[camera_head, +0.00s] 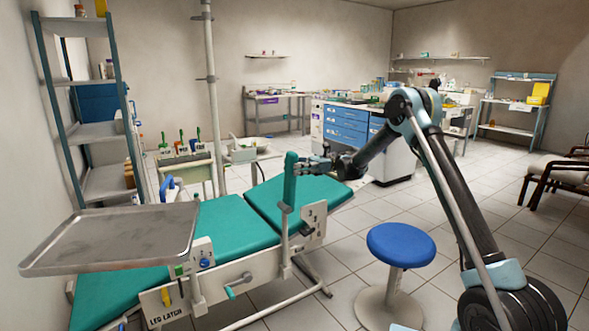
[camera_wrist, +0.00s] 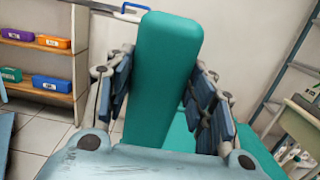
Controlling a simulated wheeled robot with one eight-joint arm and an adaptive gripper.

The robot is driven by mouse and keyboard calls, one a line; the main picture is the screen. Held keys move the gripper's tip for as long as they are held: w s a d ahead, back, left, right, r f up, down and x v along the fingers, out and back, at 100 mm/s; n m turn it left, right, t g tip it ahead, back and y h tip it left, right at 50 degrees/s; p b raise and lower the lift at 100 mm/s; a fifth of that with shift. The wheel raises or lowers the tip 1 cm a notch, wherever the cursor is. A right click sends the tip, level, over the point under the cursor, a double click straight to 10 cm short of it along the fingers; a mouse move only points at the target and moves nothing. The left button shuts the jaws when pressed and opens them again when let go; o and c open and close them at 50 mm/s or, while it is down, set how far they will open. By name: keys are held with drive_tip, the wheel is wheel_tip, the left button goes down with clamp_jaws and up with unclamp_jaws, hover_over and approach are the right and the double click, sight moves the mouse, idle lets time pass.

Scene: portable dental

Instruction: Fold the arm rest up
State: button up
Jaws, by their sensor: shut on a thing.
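The arm rest (camera_head: 290,180) is a narrow teal pad on the near side of the teal dental chair (camera_head: 222,222). It stands about upright in the head view, above its bracket on the chair's side. In the wrist view the arm rest (camera_wrist: 165,75) rises between the two fingers. My gripper (camera_head: 308,168) reaches it from the right and is shut on its upper part. In the wrist view my gripper (camera_wrist: 163,95) has one finger on each side of the pad. The far face of the pad is hidden in the wrist view.
A metal tray (camera_head: 120,238) sits over the chair's left part. A blue stool (camera_head: 400,246) stands right of the chair, near my arm. A shelf rack (camera_head: 92,130) and a pole (camera_head: 211,90) stand behind the chair.

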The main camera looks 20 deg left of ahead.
drive_tip(key=o, duration=1.5)
drive_tip(key=shift+w+d, duration=0.1)
drive_tip(key=shift+w, duration=0.35)
drive_tip(key=shift+s, duration=0.15)
drive_tip(key=v, duration=0.7)
drive_tip(key=shift+w+d+f, duration=0.1)
drive_tip(key=shift+w+d, duration=0.05)
drive_tip(key=shift+w, duration=0.1)
